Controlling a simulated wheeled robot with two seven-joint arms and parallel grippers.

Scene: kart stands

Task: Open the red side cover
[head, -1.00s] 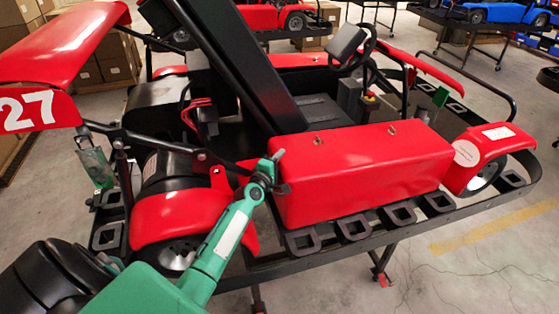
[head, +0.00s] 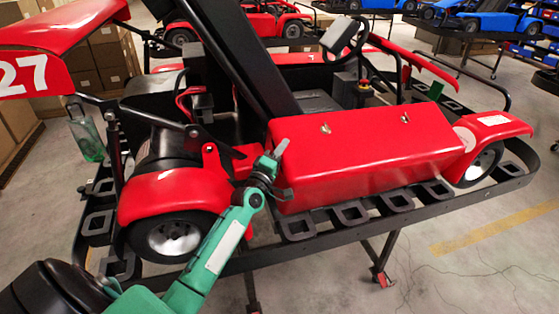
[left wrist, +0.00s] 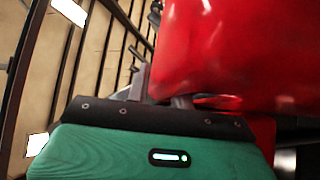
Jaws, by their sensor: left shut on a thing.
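The red side cover (head: 360,160) is a long box-like panel on the near side of the kart, with two metal pins (head: 325,129) on its top. It sits in place along the kart, with no clear gap showing. My left gripper (head: 277,166) is at the cover's left end, shut on its edge; the exact contact is hard to see. In the left wrist view the cover (left wrist: 240,50) fills the upper right, and the fingers (left wrist: 162,92) reach to its edge. My right gripper is not in view.
A black kart-stand rail (head: 350,222) with square loops runs below the cover. A raised red panel marked 27 (head: 35,75) is at the upper left. A rear wheel (head: 172,238) is left of my arm. Clear floor (head: 480,265) lies at the lower right.

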